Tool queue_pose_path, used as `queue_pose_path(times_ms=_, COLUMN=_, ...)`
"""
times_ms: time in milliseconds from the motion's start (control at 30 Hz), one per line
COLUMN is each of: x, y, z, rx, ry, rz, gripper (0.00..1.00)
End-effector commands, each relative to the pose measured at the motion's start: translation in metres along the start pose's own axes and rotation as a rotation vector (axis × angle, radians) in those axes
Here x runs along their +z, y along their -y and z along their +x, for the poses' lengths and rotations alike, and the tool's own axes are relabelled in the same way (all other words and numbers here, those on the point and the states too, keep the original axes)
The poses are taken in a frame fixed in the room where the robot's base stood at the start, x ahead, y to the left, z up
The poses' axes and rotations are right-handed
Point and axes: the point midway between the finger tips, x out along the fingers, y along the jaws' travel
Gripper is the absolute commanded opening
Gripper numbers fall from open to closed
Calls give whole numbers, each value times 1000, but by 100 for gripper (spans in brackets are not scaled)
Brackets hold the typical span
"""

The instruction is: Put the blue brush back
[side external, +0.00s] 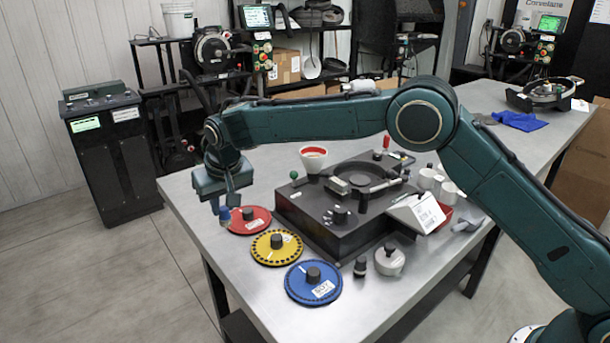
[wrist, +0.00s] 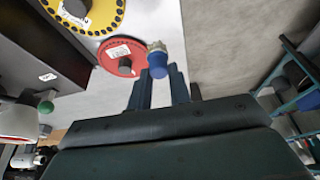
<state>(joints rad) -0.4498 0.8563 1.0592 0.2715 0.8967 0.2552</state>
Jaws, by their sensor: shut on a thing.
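The blue brush (wrist: 157,62) is held between the fingertips of my gripper (wrist: 159,78); its blue body and pale tip show in the wrist view. In the side view my gripper (side external: 229,196) points down near the table's left edge, and the blue brush (side external: 224,214) shows as a small blue end below the fingers. The brush is beside the red seed disc (side external: 262,214), to its left in the side view. I cannot tell how high above the table it is. The fingers hide part of the brush.
The yellow disc (side external: 268,247) and blue disc (side external: 300,286) lie along the table front. The black seed meter box (side external: 300,221), with a red-rimmed white funnel (side external: 313,159) and a green knob (side external: 293,174), stands to the right. White cups (side external: 428,179) are behind. A blue cloth (side external: 519,121) lies far back.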

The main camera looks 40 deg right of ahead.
Motion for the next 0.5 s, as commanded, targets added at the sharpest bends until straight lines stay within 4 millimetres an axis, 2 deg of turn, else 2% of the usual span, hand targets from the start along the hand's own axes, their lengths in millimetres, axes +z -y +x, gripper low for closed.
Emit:
queue_pose_path(times_ms=133, x=5, y=0, z=13, rx=0, ry=1, rz=-1, gripper=0)
queue_pose_path(times_ms=367, x=6, y=0, z=17, rx=-1, ry=1, rz=-2, gripper=0)
queue_pose_path(times_ms=500, x=10, y=0, z=26, rx=0, ry=2, rz=-3, gripper=0)
